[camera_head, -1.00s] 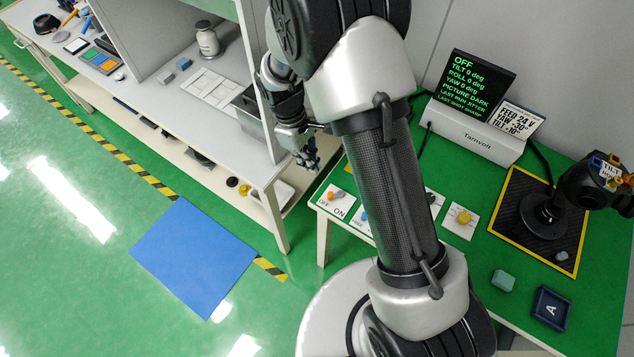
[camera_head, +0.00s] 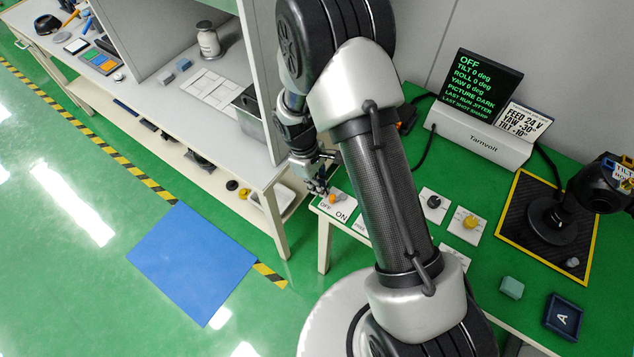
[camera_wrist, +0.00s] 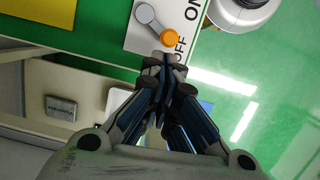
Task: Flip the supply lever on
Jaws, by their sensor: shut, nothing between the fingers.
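The supply lever (camera_wrist: 158,26) is a grey arm with an orange knob on a white plate (camera_wrist: 137,36) marked ON and OFF. In the wrist view the knob lies at the OFF end. In the head view the plate (camera_head: 342,215) sits at the left corner of the green table, with the orange knob (camera_head: 333,197) near OFF. My gripper (camera_head: 318,188) is beside the knob at the plate's edge. In the wrist view my gripper (camera_wrist: 165,63) is shut and empty, its tips just short of the knob. Whether they touch it is unclear.
The display (camera_head: 485,83) reads OFF and PICTURE DARK. Other control plates, with a black knob (camera_head: 433,202) and a yellow knob (camera_head: 469,221), lie right of my arm, which hides part of the panel. A shelf bench (camera_head: 225,150) stands close on the left.

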